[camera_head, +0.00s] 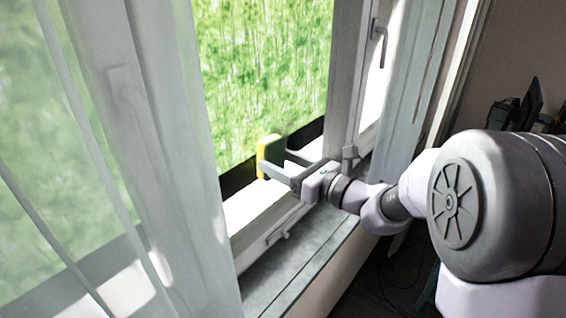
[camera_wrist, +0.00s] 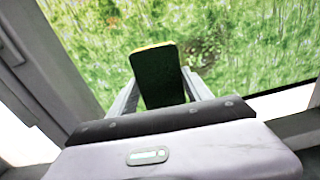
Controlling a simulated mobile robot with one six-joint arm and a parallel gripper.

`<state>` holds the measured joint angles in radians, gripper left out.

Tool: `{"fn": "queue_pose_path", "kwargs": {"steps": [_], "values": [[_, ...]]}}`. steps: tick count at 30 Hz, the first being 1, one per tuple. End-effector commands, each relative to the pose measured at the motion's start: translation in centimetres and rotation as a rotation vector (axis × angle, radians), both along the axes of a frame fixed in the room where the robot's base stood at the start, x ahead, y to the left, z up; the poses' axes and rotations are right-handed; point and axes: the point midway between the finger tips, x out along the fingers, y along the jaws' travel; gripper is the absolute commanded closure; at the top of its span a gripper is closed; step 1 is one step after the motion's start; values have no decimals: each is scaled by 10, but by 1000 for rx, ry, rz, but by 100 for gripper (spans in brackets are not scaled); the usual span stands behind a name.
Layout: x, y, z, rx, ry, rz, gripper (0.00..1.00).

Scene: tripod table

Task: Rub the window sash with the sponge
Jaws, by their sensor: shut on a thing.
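The sponge (camera_head: 268,154) is yellow with a dark green side. My gripper (camera_head: 280,166) is shut on it and holds it upright in front of the window opening, above the lower rail. In the wrist view the sponge (camera_wrist: 158,75) stands between the two fingers of my gripper (camera_wrist: 160,95), its dark face toward the camera and a yellow edge on top. The window sash (camera_head: 345,80) is a pale frame around the green view, with its lower rail (camera_head: 262,208) below the sponge. I cannot tell whether the sponge touches the sash.
Sheer white curtains (camera_head: 150,130) hang at the left, and another curtain (camera_head: 410,90) hangs right of the window. A window handle (camera_head: 379,38) sticks out at the upper right. A grey sill (camera_head: 290,270) runs below the window. Dark objects (camera_head: 515,108) stand at the far right.

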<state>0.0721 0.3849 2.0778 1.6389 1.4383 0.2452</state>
Motion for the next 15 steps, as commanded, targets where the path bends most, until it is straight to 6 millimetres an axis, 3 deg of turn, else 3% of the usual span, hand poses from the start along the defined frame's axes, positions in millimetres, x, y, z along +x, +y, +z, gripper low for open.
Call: {"fn": "queue_pose_path", "kwargs": {"steps": [15], "values": [[2,3,0,1,1,0,75]]}}
